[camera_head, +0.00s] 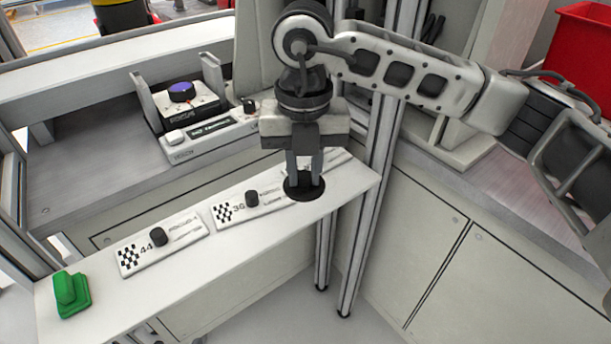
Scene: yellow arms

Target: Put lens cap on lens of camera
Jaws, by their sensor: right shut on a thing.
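The camera (190,105) sits in a holder on the workbench at the upper left, with its bluish-purple lens (181,90) facing up and bare. My right gripper (304,178) points straight down over the right part of the white shelf. It is shut on a round black lens cap (304,188), which shows as a dark disc at the fingertips. I cannot tell whether the cap touches the shelf. The cap is to the right of the camera and nearer to me. My left gripper is not in view.
A white device with a black knob (210,135) fronts the camera. Metal posts (372,190) stand behind my right arm. A red bin (590,45) is at the upper right.

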